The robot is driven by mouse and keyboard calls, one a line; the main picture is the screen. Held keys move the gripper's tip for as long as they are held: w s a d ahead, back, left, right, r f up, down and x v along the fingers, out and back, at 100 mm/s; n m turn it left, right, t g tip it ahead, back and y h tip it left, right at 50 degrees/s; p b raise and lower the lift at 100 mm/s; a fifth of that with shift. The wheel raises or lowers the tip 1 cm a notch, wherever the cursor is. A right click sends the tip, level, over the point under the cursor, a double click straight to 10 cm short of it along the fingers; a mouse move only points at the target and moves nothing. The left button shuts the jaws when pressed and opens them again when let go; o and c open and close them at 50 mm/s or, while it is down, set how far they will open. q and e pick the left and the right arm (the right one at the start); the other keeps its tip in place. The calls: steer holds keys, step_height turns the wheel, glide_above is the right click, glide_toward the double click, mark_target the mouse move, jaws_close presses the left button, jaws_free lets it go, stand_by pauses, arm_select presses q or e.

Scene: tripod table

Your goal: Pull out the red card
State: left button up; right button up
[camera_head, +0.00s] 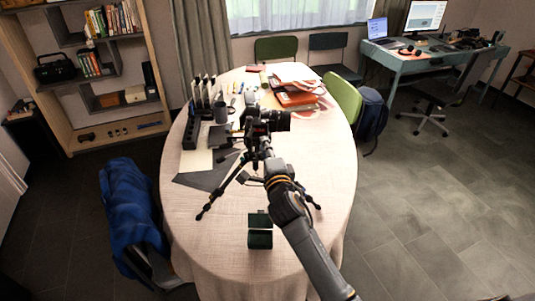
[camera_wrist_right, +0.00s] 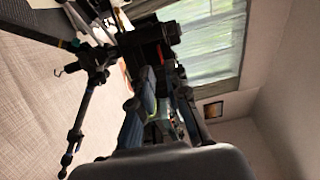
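A black camera (camera_head: 268,121) stands on a black tripod (camera_head: 238,183) on the oval table (camera_head: 210,250). In the right wrist view the camera (camera_wrist_right: 150,38) is at the top centre, tilted, with a small reddish patch (camera_wrist_right: 163,52) on it. I cannot tell whether this patch is the red card. My right gripper (camera_head: 265,153) is at the near side of the camera and hides part of it and the tripod head. In the wrist view its two fingers (camera_wrist_right: 164,72) point at the camera close together. I cannot tell whether they touch it or hold anything. My left gripper is not in view.
A grey mug (camera_head: 221,115) and dark holders (camera_head: 190,132) stand left of the camera. Orange and white folders (camera_head: 297,98) lie behind it. Tripod legs spread near my right arm. The table's near left is clear.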

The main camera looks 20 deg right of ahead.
mark_target(260, 132)
steer(key=shift+w+d+b, duration=0.2)
steer(key=shift+w+b, duration=0.35)
steer(key=shift+w, duration=0.8)
steer(key=shift+w+d+b, duration=0.15)
steer(key=shift+w+b, duration=0.4)
steer(key=shift+w, duration=0.8)
steer(key=shift+c, duration=0.2)
jaws_close()
steer(key=shift+s+a, duration=0.25)
steer(key=shift+s, duration=0.4)
steer(key=shift+s+a+p, duration=0.2)
steer(key=shift+s+a, duration=0.1)
steer(key=shift+s, duration=0.45)
steer(key=shift+s+a+p, duration=0.15)
steer(key=shift+s+a, duration=0.1)
steer(key=shift+s, duration=0.55)
steer(key=shift+s+a+p, duration=0.2)
steer(key=shift+s+a, duration=0.1)
steer(key=shift+s, duration=0.45)
